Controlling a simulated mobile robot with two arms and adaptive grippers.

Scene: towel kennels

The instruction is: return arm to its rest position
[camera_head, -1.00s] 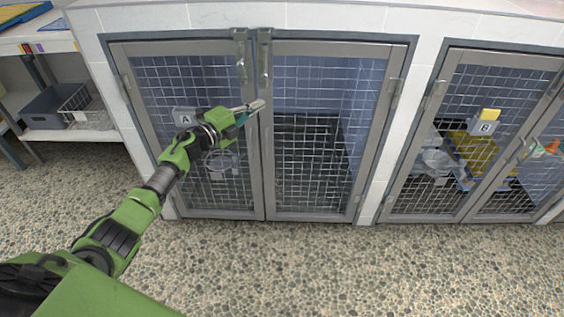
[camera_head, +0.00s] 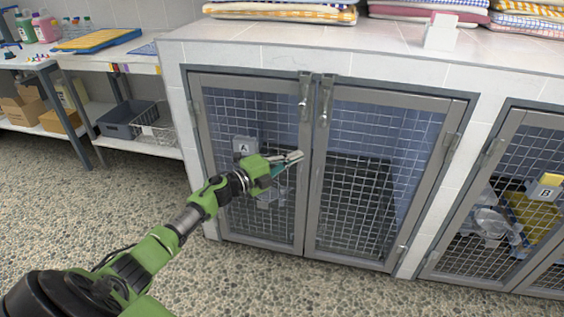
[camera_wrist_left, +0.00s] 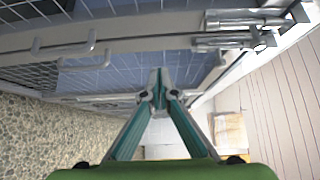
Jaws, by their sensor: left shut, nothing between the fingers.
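My left arm (camera_head: 155,252) is green and reaches in from the lower left. Its gripper (camera_head: 300,156) is shut and empty, in front of kennel A's doors in the head view. In the left wrist view the gripper's teal fingers (camera_wrist_left: 158,80) meet at their tips with nothing between them. Kennel A's left mesh door (camera_head: 304,190) and right mesh door (camera_head: 315,200) both look closed, with metal latches (camera_head: 305,100) at the top where they meet. My right gripper does not show.
Kennel B (camera_head: 505,190) stands to the right, with a bowl (camera_head: 490,222) behind its mesh. Folded towels (camera_head: 280,12) lie on the tiled top. The pebbled floor (camera_head: 240,285) in front is clear.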

